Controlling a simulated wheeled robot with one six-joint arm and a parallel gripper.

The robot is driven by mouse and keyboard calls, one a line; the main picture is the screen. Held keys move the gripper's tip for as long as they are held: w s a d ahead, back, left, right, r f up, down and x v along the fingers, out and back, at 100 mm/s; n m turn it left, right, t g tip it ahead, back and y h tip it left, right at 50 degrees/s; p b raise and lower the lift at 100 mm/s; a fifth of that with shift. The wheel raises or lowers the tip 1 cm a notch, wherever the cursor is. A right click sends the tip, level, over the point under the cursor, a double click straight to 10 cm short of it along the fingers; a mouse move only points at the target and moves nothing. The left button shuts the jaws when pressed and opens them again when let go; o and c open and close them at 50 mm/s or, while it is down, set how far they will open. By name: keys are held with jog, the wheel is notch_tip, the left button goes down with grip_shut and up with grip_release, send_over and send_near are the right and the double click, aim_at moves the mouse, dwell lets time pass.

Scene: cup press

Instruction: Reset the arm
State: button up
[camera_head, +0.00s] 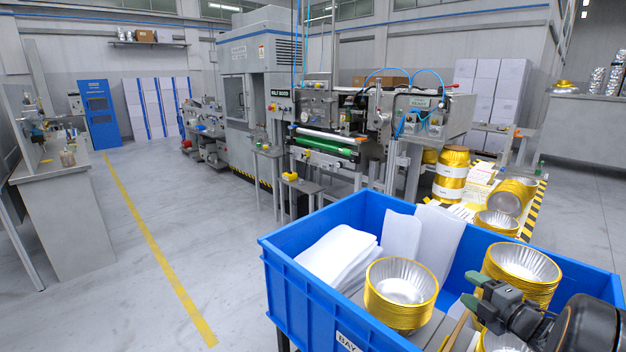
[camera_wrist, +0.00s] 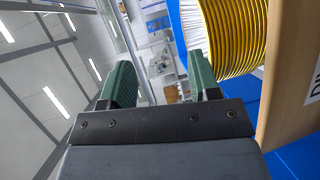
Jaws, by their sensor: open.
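My gripper (camera_head: 473,290) is at the lower right of the head view, over the blue crate (camera_head: 330,303). Its two green fingers are apart, with nothing between them. They also show in the wrist view (camera_wrist: 162,84). A stack of gold foil cups (camera_head: 523,270) is close beside the gripper. In the wrist view a gold cup stack (camera_wrist: 236,38) is just right of the right finger; I cannot tell whether they touch. Another gold stack (camera_head: 401,306) stands in the crate to the left of the gripper. My arm hides part of the crate's right end.
White sheets (camera_head: 337,252) lie in the crate. Behind it are more gold stacks (camera_head: 452,172) and a grey press machine (camera_head: 262,90). A tan board (camera_wrist: 292,75) borders the right of the wrist view. The floor (camera_head: 110,290) left of the crate is clear.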

jog(key=w+a+r+m+g+h+p, duration=0.1)
jog(key=a+r+m+g+h+p, duration=0.35)
jog(key=r+m+h, duration=0.65)
jog(key=s+a+m+g+y+p, duration=0.5)
jog(key=s+a+m, duration=0.4)
jog(key=s+a, duration=0.8)
jog(key=shift+a+f+m+g+y+p, duration=0.3)
jog(key=shift+a+f+m+g+p, duration=0.25)
jog(key=shift+g, duration=0.6)
jog(key=shift+d+r, duration=0.1)
jog(key=shift+r, duration=0.05)
